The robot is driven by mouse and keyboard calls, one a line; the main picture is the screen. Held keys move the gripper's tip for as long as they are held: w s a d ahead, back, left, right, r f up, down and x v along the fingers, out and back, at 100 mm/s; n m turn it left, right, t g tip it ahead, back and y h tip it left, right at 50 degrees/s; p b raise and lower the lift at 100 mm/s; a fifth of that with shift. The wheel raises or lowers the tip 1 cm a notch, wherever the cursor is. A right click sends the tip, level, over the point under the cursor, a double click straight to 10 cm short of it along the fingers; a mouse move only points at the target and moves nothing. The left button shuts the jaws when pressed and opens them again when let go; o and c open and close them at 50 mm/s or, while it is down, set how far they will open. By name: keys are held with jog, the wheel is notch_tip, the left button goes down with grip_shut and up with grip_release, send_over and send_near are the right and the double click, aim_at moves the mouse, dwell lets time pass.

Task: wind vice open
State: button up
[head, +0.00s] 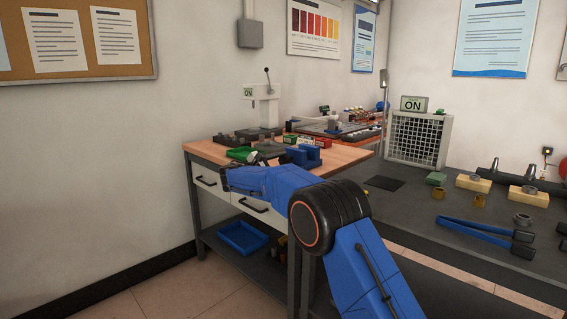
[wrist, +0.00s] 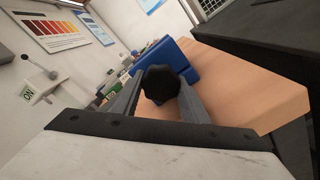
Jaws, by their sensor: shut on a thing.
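The blue vice (head: 306,154) stands on the wooden bench top, near its front corner. In the wrist view the blue vice body (wrist: 176,60) is straight ahead, behind a black lobed knob (wrist: 160,84). My gripper (wrist: 158,90) is shut on the knob, with one finger on each side of it. In the head view my blue arm reaches across to the bench and hides the knob and most of my gripper. The opening between the vice jaws cannot be made out in either view.
The wooden bench (head: 205,148) carries a press (head: 265,105) with an ON sign and a green item (head: 239,153). A dark table (head: 430,215) at the right holds blue-handled tongs (head: 485,230) and several small parts. A blue tray (head: 243,238) is on the lower shelf.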

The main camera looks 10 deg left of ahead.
jog(key=shift+f+n, duration=0.15)
jog(key=shift+n, duration=1.45)
jog(key=shift+s, duration=0.1)
jog(key=o, duration=1)
jog(key=shift+s+a, duration=0.35)
jog(key=v, duration=1.6)
jog(key=shift+s+a, duration=0.15)
jog(key=shift+s, duration=0.05)
